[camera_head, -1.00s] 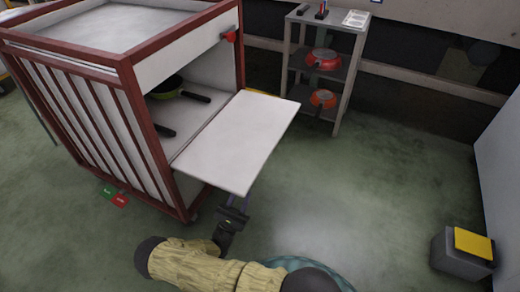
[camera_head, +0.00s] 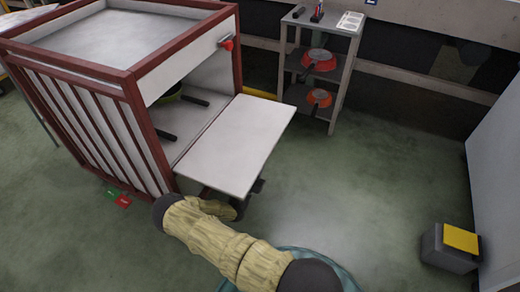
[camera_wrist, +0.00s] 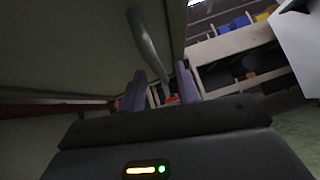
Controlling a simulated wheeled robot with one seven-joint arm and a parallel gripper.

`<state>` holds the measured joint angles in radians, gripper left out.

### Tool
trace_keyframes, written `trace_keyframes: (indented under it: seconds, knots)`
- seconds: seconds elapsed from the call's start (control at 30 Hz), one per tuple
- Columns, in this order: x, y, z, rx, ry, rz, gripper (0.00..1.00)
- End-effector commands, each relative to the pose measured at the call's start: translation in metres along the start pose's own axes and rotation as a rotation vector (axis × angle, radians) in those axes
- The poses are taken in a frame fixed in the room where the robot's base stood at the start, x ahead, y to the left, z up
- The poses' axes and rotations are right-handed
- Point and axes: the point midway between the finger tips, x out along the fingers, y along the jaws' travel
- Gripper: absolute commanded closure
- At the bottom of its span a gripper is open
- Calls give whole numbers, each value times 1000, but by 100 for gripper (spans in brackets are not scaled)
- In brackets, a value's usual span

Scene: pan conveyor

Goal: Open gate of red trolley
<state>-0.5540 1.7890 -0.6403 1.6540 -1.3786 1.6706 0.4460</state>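The red trolley (camera_head: 143,95) stands at the left with a red frame and white slatted side. Its white gate (camera_head: 237,145) is swung down and sticks out nearly level from the front opening. The red latch (camera_head: 226,43) is at the top right of the front. My gripper (camera_wrist: 160,82) is under the gate, mostly hidden in the head view. In the wrist view its two fingers stand apart with nothing between them. A curved grey handle (camera_wrist: 147,42) on the gate's underside is just beyond the fingers; contact cannot be told.
A grey shelf (camera_head: 333,78) with red pans stands behind to the right. A grey box with a yellow top (camera_head: 461,239) sits at the far right. The floor between them is clear.

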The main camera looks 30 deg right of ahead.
Motion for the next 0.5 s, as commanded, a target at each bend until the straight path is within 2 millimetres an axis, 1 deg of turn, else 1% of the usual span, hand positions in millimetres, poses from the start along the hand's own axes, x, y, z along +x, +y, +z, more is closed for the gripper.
trace_keyframes:
  seconds: [0.03,0.1,0.2,0.5]
  knots:
    - [10,0,2,-1,-1,-2,68]
    - [19,0,1,-1,-1,-3,68]
    - [26,0,1,0,0,-1,68]
    - [29,-1,0,-1,0,-1,68]
